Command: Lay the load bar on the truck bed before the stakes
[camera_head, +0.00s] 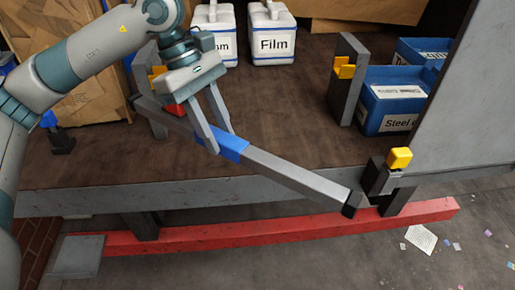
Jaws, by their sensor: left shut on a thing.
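The load bar (295,179) is a long grey bar with a blue middle and dark ends. My left gripper (221,141) is shut on its blue middle. The bar slants from upper left to lower right across the front of the brown truck bed (270,105). Its right end shows beside a black bracket with a yellow block (400,158); I cannot tell whether they touch. Its left end is near the left stake (157,122), partly behind my gripper. The right stake (345,85) is a dark upright post with a yellow block. My right gripper is out of view.
White containers, one marked Film (271,45), stand at the back. A red beam (270,231) runs below the bed's front edge. The bed's middle is clear.

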